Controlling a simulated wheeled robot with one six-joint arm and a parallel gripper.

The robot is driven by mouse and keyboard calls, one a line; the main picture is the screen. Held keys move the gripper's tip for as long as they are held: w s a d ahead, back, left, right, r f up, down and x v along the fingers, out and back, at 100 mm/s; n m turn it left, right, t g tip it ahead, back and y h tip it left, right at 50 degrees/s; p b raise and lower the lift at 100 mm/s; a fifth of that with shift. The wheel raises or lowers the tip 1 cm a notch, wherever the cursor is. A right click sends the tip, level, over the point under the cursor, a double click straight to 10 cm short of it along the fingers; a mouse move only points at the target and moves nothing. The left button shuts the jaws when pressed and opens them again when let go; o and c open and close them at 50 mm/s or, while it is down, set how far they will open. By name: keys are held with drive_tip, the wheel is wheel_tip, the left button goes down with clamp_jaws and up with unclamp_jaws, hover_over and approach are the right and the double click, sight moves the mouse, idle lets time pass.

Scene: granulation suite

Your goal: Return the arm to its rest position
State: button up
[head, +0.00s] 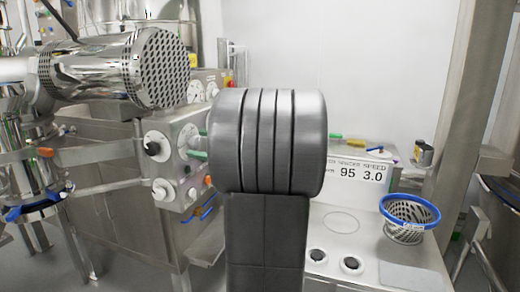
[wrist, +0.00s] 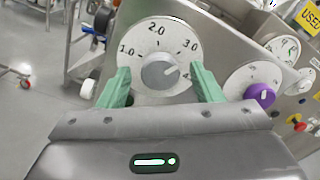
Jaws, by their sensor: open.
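My gripper (wrist: 162,84) shows in the wrist view with two green fingers spread apart. A grey knob (wrist: 160,71) on a white round dial (wrist: 155,38) lies between the fingers in the picture, with a gap on each side. The dial reads 1.0, 2.0, 3.0 and on; the exact pointer setting is hard to tell. In the head view my grey arm fills the middle and hides most of the gripper. Green finger parts of it (head: 199,144) show at the arm's left edge, close to the steel control panel (head: 178,178).
A purple knob (wrist: 262,95) sits right of the dial. In the head view, a perforated steel drum (head: 160,68) juts out at upper left. Floor shows at left in the wrist view.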

drive_tip(key=m+p, duration=0.3)
drive_tip(key=m, duration=0.1)
drive_tip(key=shift+r, duration=0.25)
drive_tip(key=shift+f+b+v, duration=0.1)
drive_tip(key=shift+b+v, duration=0.15)
drive_tip(key=shift+v, duration=0.95)
drive_tip(key=shift+f+b+v, duration=0.15)
drive_tip(key=shift+b+v, duration=0.1)
drive_tip(key=shift+v, duration=1)
